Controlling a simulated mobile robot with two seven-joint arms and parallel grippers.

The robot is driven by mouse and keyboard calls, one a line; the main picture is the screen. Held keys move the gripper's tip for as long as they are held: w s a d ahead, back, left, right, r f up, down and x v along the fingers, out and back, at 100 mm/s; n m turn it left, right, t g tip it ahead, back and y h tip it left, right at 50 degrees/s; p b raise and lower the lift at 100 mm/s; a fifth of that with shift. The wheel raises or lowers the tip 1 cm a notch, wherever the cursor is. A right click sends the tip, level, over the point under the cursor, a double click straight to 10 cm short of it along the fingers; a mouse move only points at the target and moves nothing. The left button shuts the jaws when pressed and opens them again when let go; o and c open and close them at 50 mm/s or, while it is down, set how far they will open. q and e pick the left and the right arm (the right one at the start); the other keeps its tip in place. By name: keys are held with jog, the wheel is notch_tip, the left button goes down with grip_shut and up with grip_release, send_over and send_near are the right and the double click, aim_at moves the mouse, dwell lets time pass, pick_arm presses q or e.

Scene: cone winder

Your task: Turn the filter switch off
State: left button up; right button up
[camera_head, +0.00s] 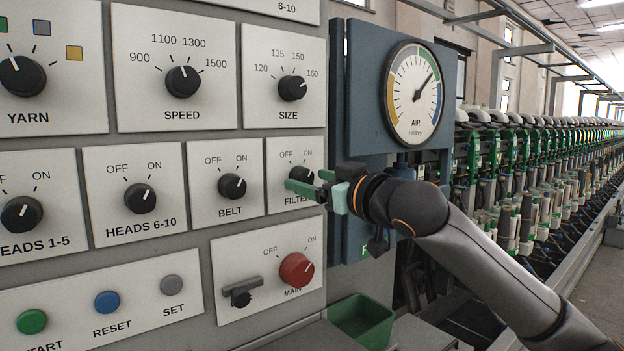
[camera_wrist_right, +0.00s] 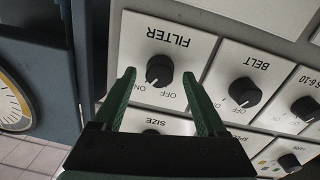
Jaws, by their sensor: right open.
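The filter switch is a black round knob (camera_head: 302,176) on a white plate marked FILTER, at the right end of its row in the head view. Its white pointer line points up and right, towards ON. The knob (camera_wrist_right: 159,69) also shows upside down in the right wrist view, with its pointer towards ON. My right gripper (camera_head: 307,181) is open in front of the plate, and its green fingers cover part of the label. In the wrist view my right gripper's fingers (camera_wrist_right: 158,74) lie on either side of the knob, with gaps; contact is not visible. My left gripper is out of view.
The BELT knob (camera_head: 232,186) is left of the filter plate, the SIZE knob (camera_head: 292,88) above, and the red MAIN knob (camera_head: 297,270) below. An air gauge (camera_head: 414,93) on a blue housing stands to the right. A green bin (camera_head: 361,320) sits low beneath it.

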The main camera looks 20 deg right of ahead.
jog(key=shift+w+a, duration=0.1)
jog(key=shift+w, duration=0.15)
grip_shut()
dwell(0.5)
